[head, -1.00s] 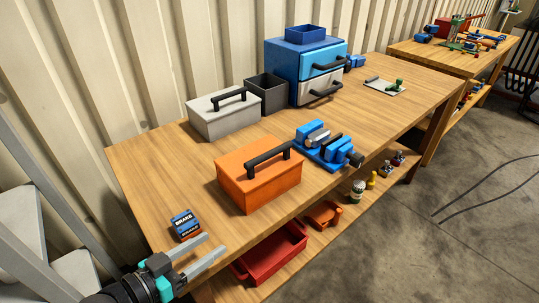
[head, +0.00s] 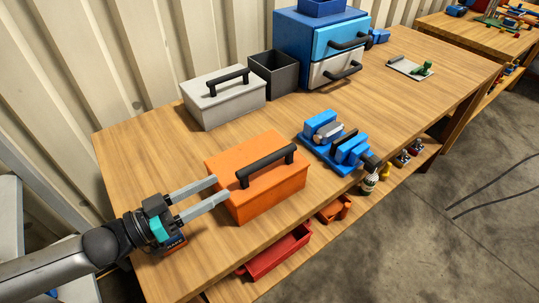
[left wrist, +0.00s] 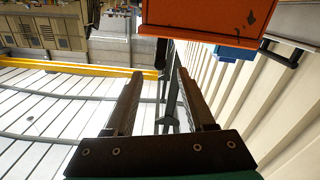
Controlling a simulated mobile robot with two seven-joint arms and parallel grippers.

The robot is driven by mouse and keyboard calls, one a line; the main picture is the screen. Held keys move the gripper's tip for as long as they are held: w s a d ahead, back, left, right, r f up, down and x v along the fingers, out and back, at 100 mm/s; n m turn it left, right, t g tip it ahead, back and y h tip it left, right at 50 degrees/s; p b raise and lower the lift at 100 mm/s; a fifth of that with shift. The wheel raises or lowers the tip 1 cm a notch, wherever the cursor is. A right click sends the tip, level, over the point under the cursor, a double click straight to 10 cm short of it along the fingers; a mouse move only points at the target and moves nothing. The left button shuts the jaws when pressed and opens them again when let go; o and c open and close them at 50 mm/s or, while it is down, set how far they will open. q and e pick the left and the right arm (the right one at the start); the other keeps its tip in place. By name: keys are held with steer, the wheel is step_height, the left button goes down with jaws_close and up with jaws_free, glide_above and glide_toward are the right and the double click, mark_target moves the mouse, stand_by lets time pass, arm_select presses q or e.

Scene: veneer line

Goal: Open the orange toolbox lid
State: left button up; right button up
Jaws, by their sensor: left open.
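The orange toolbox (head: 272,192) stands on the wooden workbench near its front edge, its lid shut. A black handle (head: 266,164) runs along the top of the lid. My left gripper (head: 222,188) is open and empty, its two grey fingers pointing at the toolbox's left end, close to the lid's edge. I cannot tell whether a fingertip touches it. In the left wrist view the orange toolbox (left wrist: 205,18) shows at the top, beyond the open fingers of the left gripper (left wrist: 155,85). My right gripper is not in view.
A grey toolbox (head: 222,102) and a dark open bin (head: 274,75) stand behind. A blue vise (head: 335,145) is to the right, near a blue drawer cabinet (head: 313,45). A red tray (head: 275,255) sits on the lower shelf.

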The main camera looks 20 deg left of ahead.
mark_target(238, 174)
arm_select(q)
steer(key=b+x, duration=0.1)
steer(key=x, duration=0.5)
steer(key=shift+w+d, duration=0.15)
steer(key=x, duration=0.6)
steer(key=shift+b, duration=0.4)
steer(key=shift+w+d, duration=0.4)
steer(key=shift+w, duration=0.1)
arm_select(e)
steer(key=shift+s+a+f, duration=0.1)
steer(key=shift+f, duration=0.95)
arm_select(q)
jaws_close()
